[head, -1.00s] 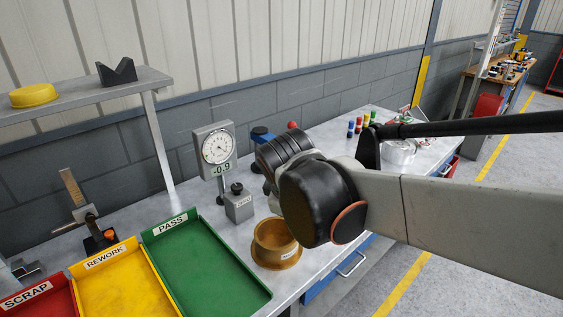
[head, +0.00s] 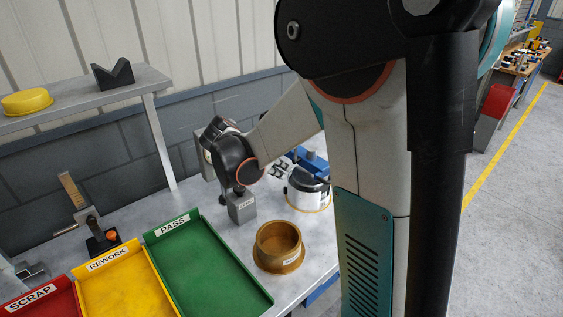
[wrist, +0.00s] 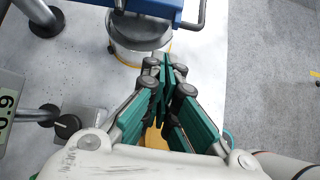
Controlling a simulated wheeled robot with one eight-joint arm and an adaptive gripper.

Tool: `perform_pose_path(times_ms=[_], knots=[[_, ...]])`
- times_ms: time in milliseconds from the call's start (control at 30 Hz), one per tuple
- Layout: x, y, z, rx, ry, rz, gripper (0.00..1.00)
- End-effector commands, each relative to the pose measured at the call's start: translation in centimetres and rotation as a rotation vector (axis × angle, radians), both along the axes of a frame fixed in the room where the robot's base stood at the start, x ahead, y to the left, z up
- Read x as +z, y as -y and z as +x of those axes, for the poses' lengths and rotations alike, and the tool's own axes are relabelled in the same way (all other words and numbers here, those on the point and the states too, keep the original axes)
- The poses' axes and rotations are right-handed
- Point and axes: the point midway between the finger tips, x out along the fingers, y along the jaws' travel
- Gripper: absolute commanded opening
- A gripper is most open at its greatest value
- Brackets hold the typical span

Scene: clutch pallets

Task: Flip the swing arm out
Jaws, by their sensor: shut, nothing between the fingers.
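I cannot tell for certain which part is the swing arm. A blue fixture (head: 312,160) stands on the bench behind my arm, and its blue block with a dark bent bar shows at the top of the wrist view (wrist: 150,9). A round metal drum with a dark top (head: 308,188) sits just below it; it also shows in the wrist view (wrist: 140,38). My gripper (wrist: 166,66) is shut and empty, its green-padded fingers together, tips pointing toward the drum. Whether they touch it is unclear. My arm hides part of the fixture in the head view.
A brass-coloured flanged cup (head: 278,248) stands in front of the drum. A grey block with a black knob (head: 241,207) and the mostly hidden dial gauge are left of it. Green (head: 206,300), yellow and red trays lie at the front left. Floor is open at right.

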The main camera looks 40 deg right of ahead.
Motion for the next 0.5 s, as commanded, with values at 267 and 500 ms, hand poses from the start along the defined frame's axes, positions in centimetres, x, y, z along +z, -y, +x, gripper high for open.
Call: perform_pose_path(times_ms=[267, 500], knots=[[-0.13, 0.32, 0.18, 0.013, -0.026, -0.014, 0.0], [-0.3, 0.45, 0.2, 0.011, -0.025, -0.013, 0.0]])
